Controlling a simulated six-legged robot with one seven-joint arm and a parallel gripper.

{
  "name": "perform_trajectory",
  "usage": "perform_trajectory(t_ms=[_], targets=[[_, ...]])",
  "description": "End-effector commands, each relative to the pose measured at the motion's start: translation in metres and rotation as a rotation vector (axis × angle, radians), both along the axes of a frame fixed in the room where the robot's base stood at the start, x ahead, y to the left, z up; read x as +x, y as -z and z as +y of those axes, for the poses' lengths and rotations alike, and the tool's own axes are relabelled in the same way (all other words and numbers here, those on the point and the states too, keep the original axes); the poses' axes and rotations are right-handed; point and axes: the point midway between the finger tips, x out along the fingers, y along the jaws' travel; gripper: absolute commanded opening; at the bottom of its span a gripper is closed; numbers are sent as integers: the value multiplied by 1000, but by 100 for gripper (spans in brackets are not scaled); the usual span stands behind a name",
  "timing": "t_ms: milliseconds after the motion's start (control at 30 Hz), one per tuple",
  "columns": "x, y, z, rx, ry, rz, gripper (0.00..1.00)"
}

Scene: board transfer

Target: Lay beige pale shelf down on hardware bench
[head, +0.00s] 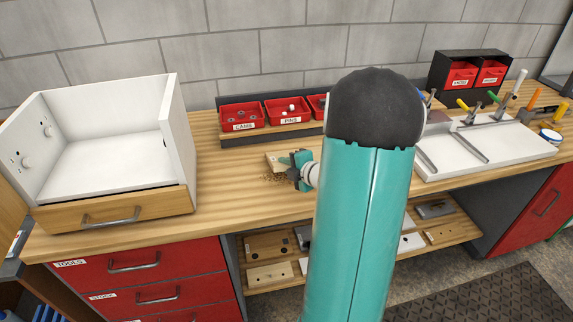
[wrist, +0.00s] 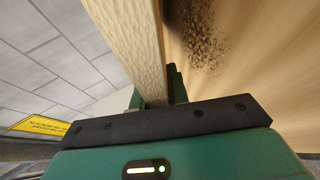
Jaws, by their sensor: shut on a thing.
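The beige pale shelf (head: 275,162) shows as a short pale piece at my gripper, low over the middle of the hardware bench (head: 235,190). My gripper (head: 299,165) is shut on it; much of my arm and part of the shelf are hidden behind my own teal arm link. In the wrist view the shelf (wrist: 128,38) stands edge-on between the fingers of my gripper (wrist: 155,92) and runs up out of the frame. The bench top (wrist: 255,60) fills the right side there. I cannot tell whether the shelf touches the bench.
A white open cabinet box (head: 105,150) stands at the left of the bench. Red bins (head: 240,117) line the back. A white tray (head: 490,145) with tools is at the right. Dark crumbs (wrist: 195,35) lie on the bench beside the shelf. Bare wood lies left of my gripper.

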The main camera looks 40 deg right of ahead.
Motion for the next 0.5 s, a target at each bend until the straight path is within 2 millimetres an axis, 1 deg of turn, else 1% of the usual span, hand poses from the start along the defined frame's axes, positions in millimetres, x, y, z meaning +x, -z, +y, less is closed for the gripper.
perform_trajectory(t_ms=[500], targets=[[0, 3, 0, -2, -1, -2, 0]])
